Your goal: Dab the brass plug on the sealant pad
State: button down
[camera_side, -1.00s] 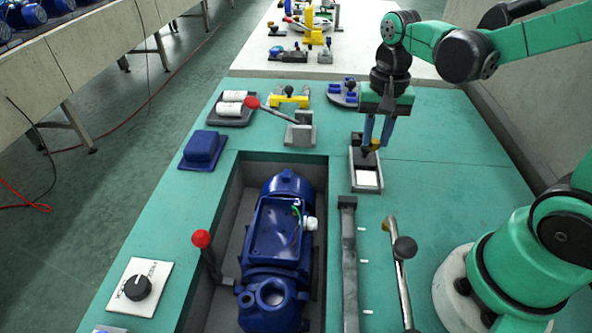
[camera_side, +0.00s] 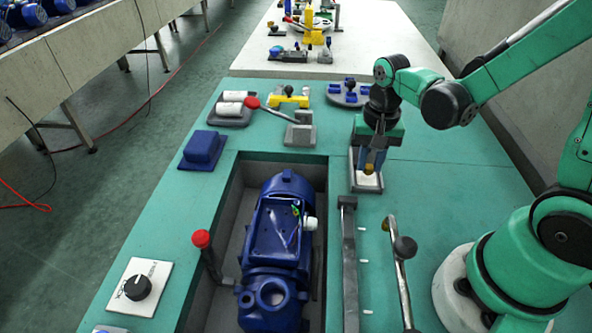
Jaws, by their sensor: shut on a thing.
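My gripper (camera_side: 371,161) points down over the dark tray that holds the sealant pad. It is shut on the brass plug (camera_side: 369,168), whose yellowish body shows between the blue fingers. The plug's lower end is at or just above the white sealant pad (camera_side: 366,182); I cannot tell whether it touches. The pad's far part is hidden behind my gripper. The blue pump (camera_side: 275,235) lies in the recess to the left, with an open terminal box on top and a round port at its near end.
A red-knobbed lever (camera_side: 202,240) stands left of the recess, and a red-handled clamp (camera_side: 297,130) stands beyond it. A grey rail (camera_side: 348,262) and a metal bar with a dark knob (camera_side: 400,260) lie near the pad. The green bench right of the pad is clear.

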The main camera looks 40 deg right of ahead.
jog(key=shift+f, duration=0.55)
dwell(1.4)
jog(key=shift+r, duration=0.15)
jog(key=shift+r, duration=3.4)
